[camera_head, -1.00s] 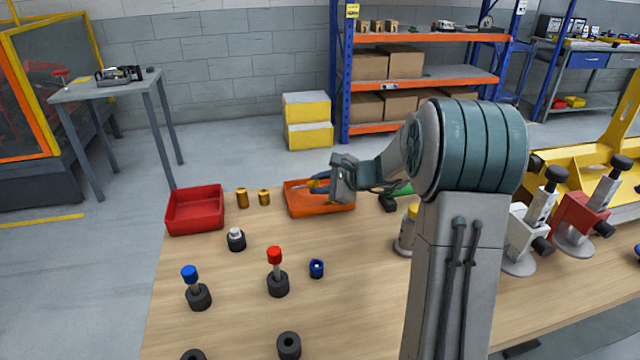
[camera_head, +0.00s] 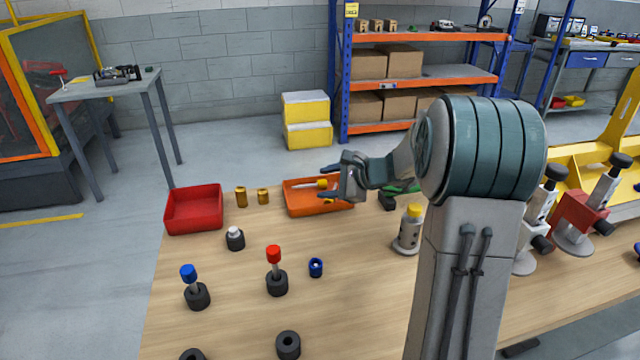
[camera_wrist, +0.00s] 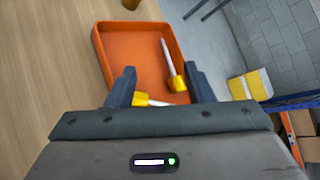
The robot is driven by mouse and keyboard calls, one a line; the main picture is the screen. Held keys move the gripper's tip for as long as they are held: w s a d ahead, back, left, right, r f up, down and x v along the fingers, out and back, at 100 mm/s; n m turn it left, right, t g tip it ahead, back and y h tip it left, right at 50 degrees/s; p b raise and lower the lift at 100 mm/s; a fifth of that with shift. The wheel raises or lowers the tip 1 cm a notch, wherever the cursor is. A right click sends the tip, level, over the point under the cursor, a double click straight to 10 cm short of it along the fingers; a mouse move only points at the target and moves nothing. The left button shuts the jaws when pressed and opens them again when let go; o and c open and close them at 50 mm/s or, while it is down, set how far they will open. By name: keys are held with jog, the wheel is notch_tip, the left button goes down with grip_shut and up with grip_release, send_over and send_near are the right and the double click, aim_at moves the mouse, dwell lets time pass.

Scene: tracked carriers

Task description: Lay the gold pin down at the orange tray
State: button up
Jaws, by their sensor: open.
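The orange tray (camera_head: 318,209) stands at the far edge of the wooden table. In the head view a pin with a gold head and pale shaft (camera_head: 322,184) lies in it. The wrist view shows two gold-headed pins in the tray (camera_wrist: 98,62): one lies lengthwise toward its right side (camera_wrist: 176,83), the other crosswise near the gripper (camera_wrist: 141,98). I cannot tell which was handled. My gripper (camera_head: 326,182) is open over the tray's right part. In the wrist view its fingers (camera_wrist: 159,76) stand wide apart, with nothing clamped between them.
A red tray (camera_head: 193,228) and two gold cylinders (camera_head: 241,197) are left of the orange tray. Black holders with a blue-topped pin (camera_head: 190,273) and a red-topped pin (camera_head: 274,256) stand nearer. A yellow-capped bottle-like piece (camera_head: 410,232) stands right. The table's middle is mostly clear.

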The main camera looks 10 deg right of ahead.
jog(key=v, duration=1)
jog(key=shift+s+d+r, duration=0.15)
jog(key=shift+s+d, duration=0.05)
jog(key=shift+s, duration=0.1)
jog(key=s+a+r+n+g+h+p, duration=0.25)
jog(key=s+a+n+g+p, duration=0.25)
jog(key=s+a+n, duration=0.5)
jog(key=s+r+n+g+h+p, duration=0.1)
jog(key=s+n+h+p, duration=0.3)
jog(key=s+n, duration=0.4)
jog(key=s+h, duration=0.1)
jog(key=s, duration=0.6)
jog(key=shift+s+a+r+h, duration=0.15)
jog(key=shift+s+r+h, duration=0.05)
jog(key=shift+s+h, duration=0.15)
jog(key=shift+w, duration=0.1)
jog(key=shift+c, duration=1.3)
